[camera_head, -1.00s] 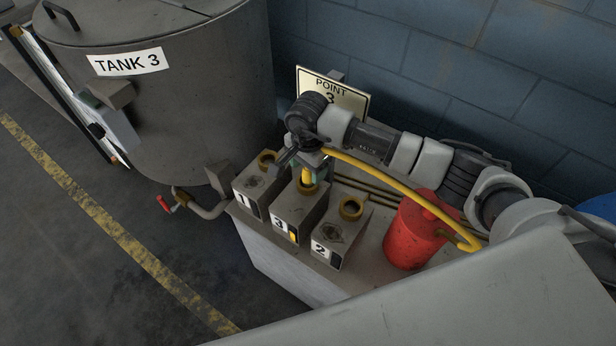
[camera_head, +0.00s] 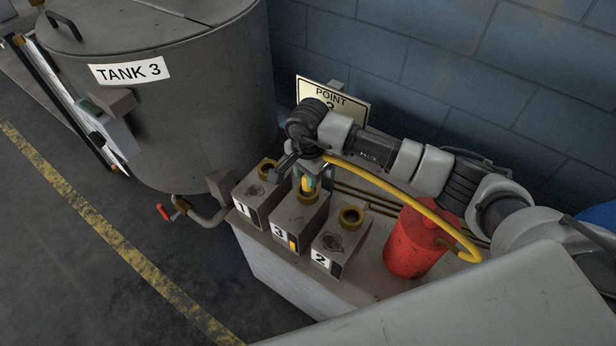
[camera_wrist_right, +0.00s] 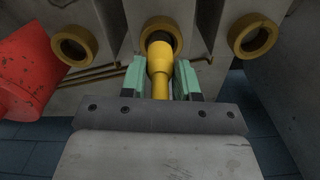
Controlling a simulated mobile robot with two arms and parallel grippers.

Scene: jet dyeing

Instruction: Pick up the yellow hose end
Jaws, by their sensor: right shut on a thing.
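The yellow hose end (camera_wrist_right: 160,62) is between the green-tipped fingers of my right gripper (camera_wrist_right: 160,80) in the right wrist view, and the gripper is shut on it. Its tip overlaps the middle ring-shaped port (camera_wrist_right: 161,27). In the head view the hose end (camera_head: 307,184) points down at the port of the box marked 3 (camera_head: 283,231), and my right gripper (camera_head: 312,172) is just above that box. I cannot tell whether the tip is inside the port or just above it. The yellow hose (camera_head: 400,188) arcs right from the gripper. My left gripper is not in view.
Box 1 (camera_head: 250,205) and box 2 (camera_head: 328,252) flank box 3 closely. A red canister (camera_head: 413,245) stands to the right, under the hose. A grey tank (camera_head: 170,110) is at the left, with a sign (camera_head: 335,92) and block wall behind. The floor at left is clear.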

